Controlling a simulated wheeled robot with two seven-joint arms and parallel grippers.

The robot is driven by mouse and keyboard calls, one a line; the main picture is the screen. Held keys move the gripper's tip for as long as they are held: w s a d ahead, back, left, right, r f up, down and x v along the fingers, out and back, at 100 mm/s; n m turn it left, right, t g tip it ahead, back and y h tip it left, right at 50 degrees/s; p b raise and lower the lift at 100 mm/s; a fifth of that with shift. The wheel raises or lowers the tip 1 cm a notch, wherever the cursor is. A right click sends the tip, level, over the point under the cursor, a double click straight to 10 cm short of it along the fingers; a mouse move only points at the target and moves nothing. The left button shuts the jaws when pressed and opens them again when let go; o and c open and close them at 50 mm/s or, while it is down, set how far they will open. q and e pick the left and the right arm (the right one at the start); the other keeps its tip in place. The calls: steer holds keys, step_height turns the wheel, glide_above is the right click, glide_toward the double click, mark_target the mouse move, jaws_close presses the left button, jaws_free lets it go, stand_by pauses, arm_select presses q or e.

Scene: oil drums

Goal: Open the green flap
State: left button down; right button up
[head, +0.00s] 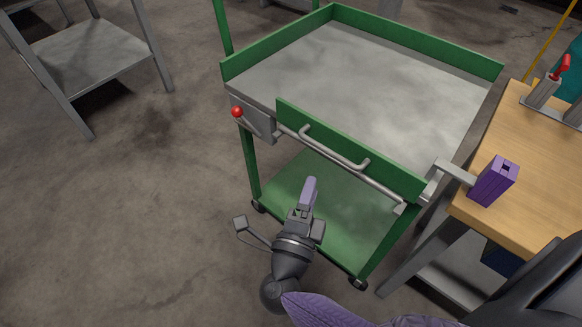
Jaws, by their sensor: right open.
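The green flap (385,164) is a long panel along the near side of a cart. It stands upright and has a grey bar handle (335,150) on its outer face. A lever with a red ball knob (237,112) is at the left end of that side. My right gripper (308,190) has purple fingers seen nearly edge-on. It is open and appears below the handle in the picture, apart from it, with the cart's green lower shelf behind it. Its distance from the flap is hard to judge. My left gripper is not in view.
The cart's grey top tray (330,75) is empty. A purple block (493,181) on a grey bracket is at the right, by a wooden table (535,150) bearing a red-handled clamp (561,68). A grey metal stand (88,55) is at upper left. The left floor is clear.

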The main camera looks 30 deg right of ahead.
steer(key=b+x, duration=0.1)
steer(key=x, duration=0.8)
steer(key=shift+s, duration=0.15)
jaws_close()
